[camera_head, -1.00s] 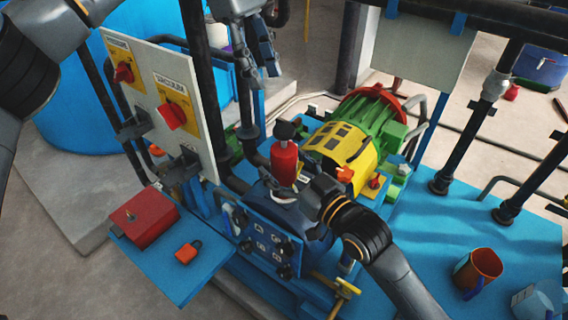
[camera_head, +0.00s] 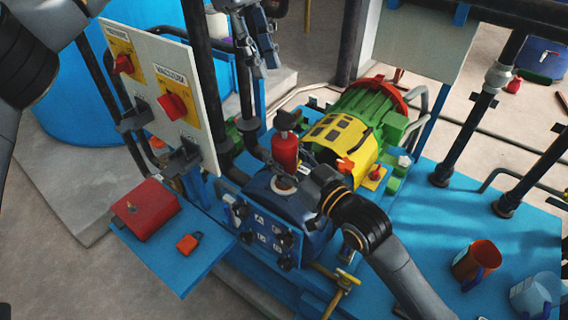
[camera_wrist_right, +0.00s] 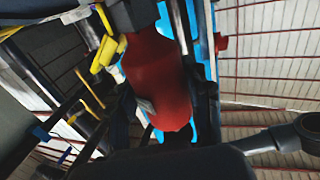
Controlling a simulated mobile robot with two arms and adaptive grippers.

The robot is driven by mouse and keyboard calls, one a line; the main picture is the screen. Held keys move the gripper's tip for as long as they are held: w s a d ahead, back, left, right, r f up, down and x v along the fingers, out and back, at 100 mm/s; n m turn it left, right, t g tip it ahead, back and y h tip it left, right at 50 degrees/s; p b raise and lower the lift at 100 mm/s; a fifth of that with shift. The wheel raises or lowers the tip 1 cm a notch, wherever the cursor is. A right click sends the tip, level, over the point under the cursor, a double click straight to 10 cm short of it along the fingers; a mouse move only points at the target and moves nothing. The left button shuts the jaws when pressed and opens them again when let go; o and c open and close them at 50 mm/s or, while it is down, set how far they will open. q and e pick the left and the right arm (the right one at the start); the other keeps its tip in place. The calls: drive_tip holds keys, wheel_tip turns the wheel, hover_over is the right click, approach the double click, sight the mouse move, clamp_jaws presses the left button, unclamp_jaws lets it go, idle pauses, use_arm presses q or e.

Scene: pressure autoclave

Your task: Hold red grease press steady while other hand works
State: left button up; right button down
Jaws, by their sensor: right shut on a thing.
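The red grease press (camera_head: 285,155) stands upright with its black top over a pale round fitting on the dark blue machine housing (camera_head: 262,188). My right gripper (camera_head: 302,178) reaches in from the lower right and is shut on the press low on its body. In the right wrist view the press's red body (camera_wrist_right: 158,80) fills the middle, with a dark finger against it. My left gripper (camera_head: 262,68) hangs at the top, above and left of the press and apart from it. Its fingers point down, but I cannot tell how far apart they are. Where the press's lower end meets the fitting is partly hidden.
A control panel with red knobs (camera_head: 172,106) stands left of the press. The yellow-green motor (camera_head: 345,135) is close behind right. A red box (camera_head: 145,208) and an orange padlock (camera_head: 188,243) lie on the blue shelf. Mugs (camera_head: 476,262) stand at lower right.

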use_arm(q)
drive_tip(key=shift+s, duration=0.1)
clamp_jaws()
drive_tip(key=s+a+r+m+t+h, duration=0.1)
drive_tip(key=s+r+m+t, duration=0.2)
drive_tip(key=s+m+t, duration=0.5)
drive_tip(key=shift+s+a+m+t+h, duration=0.25)
drive_tip(key=shift+m+t, duration=0.25)
drive_tip(key=shift+m, duration=4.9)
